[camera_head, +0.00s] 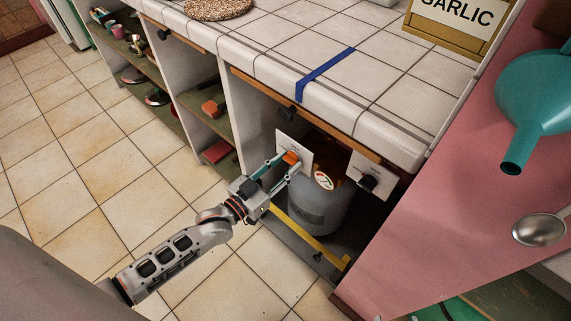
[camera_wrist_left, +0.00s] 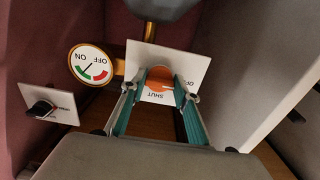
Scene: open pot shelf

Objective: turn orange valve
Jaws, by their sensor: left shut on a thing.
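The orange valve (camera_head: 291,158) sits on a white plate (camera_head: 301,146) under the counter, at the open cupboard. In the left wrist view the orange valve (camera_wrist_left: 159,78) is round, with a plate (camera_wrist_left: 150,58) behind it that reads "SHUT". My left gripper (camera_head: 286,163) reaches in from the left and is shut on the valve, with one teal finger on each side of it. In the wrist view its fingertips (camera_wrist_left: 160,90) touch the valve's sides and hide part of its edge. My right gripper is not in view.
A grey gas bottle (camera_head: 318,204) stands in the cupboard beside the valve. A second plate with a black knob (camera_head: 367,182) is to the right. A yellow strip (camera_head: 305,236) crosses the cupboard front.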

